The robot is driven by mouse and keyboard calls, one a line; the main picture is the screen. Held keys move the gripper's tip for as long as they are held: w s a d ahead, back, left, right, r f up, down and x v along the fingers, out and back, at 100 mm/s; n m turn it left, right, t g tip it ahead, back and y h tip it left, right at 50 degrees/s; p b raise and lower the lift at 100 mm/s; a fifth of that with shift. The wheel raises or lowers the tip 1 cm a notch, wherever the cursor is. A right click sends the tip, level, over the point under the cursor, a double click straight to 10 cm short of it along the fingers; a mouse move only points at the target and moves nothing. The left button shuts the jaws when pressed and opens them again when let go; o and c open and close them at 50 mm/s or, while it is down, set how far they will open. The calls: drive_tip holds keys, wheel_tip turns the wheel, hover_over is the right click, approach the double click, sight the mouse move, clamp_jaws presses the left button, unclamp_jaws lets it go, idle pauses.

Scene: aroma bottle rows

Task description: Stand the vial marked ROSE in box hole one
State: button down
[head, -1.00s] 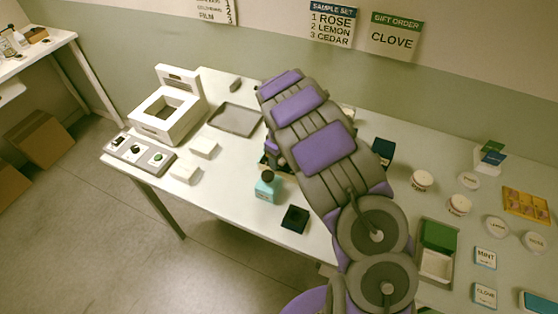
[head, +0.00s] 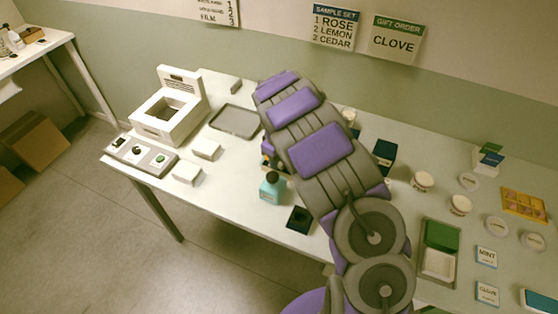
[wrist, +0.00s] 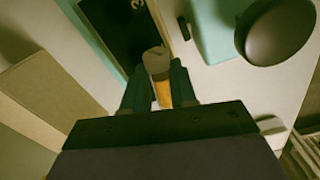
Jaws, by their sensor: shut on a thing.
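In the wrist view my gripper (wrist: 160,85) is shut on a small vial (wrist: 161,92) with a grey-brown cap and an amber body. No name on the vial can be read from here. Just beyond the fingertips is a dark panel (wrist: 112,28) with a pale figure, perhaps a 3, near its top edge. I cannot tell whether it is the box, and no hole shows clearly. In the head view my arm hides the gripper, the vial and much of the table behind it.
A teal bottle (head: 271,189) with a dark round cap stands close by. It also shows in the wrist view (wrist: 213,30). A black square block (head: 299,219) sits near the front edge.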

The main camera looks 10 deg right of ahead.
sight(279, 162)
wheel_tip(279, 162, up, 9)
drive_tip(key=d+p, duration=0.2)
drive_tip(key=s+r+m, duration=0.2)
drive_tip(key=s+m, duration=0.4)
drive_tip(key=m, duration=0.2)
drive_tip(key=shift+s+r, duration=0.2)
drive_tip(key=shift+s, duration=0.15)
